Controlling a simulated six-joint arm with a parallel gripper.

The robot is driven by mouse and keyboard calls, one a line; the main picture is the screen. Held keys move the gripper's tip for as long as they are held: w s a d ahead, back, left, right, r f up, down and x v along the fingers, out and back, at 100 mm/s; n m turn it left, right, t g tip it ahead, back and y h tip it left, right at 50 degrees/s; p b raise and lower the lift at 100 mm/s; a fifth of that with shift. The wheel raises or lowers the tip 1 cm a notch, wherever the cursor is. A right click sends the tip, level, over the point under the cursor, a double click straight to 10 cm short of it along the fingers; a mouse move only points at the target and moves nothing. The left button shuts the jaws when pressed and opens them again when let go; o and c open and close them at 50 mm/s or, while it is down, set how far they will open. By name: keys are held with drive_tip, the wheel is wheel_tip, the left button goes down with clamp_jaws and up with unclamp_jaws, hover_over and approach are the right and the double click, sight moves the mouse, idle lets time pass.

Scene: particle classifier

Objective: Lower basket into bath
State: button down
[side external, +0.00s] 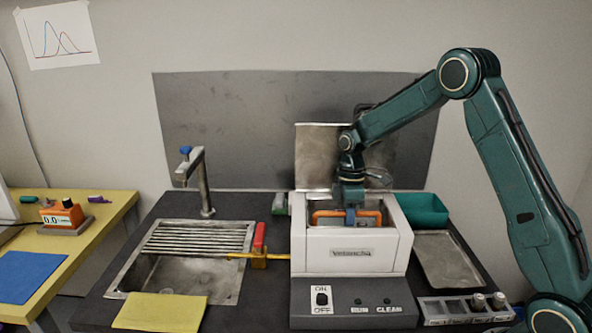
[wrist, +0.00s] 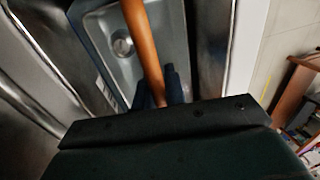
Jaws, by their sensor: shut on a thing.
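The bath is a white box-shaped unit (side external: 350,252) with a dark front panel carrying an ON/OFF switch. My gripper (side external: 350,218) is over its opening, pointing down. It is shut on the orange basket handle (side external: 328,215), which spans the opening near rim height. In the wrist view the handle (wrist: 143,40) runs between my dark fingers (wrist: 165,95). Below it is a grey metal floor with a round fitting (wrist: 122,46), flanked by shiny metal walls. The basket body is mostly hidden by the bath's front wall, so its depth is unclear.
A metal lid (side external: 312,160) stands upright behind the bath. A sink (side external: 190,275) with a faucet (side external: 204,185), a red-and-yellow tool (side external: 259,245) and a yellow cloth (side external: 160,311) are left.

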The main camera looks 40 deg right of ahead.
drive_tip(key=shift+f, duration=0.3)
idle(0.4)
drive_tip(key=c, duration=1.4)
unclamp_jaws()
drive_tip(key=shift+r, duration=0.1)
drive_tip(key=r, duration=0.4)
drive_tip(key=w+d+r, duration=0.1)
drive_tip(key=r, duration=0.4)
drive_tip(key=d+r, duration=0.1)
drive_tip(key=r, duration=0.3)
drive_tip(key=shift+w+r, duration=0.2)
drive_tip(key=shift+w, duration=0.2)
drive_tip(key=shift+a+r, duration=0.1)
drive_tip(key=shift+a, duration=0.05)
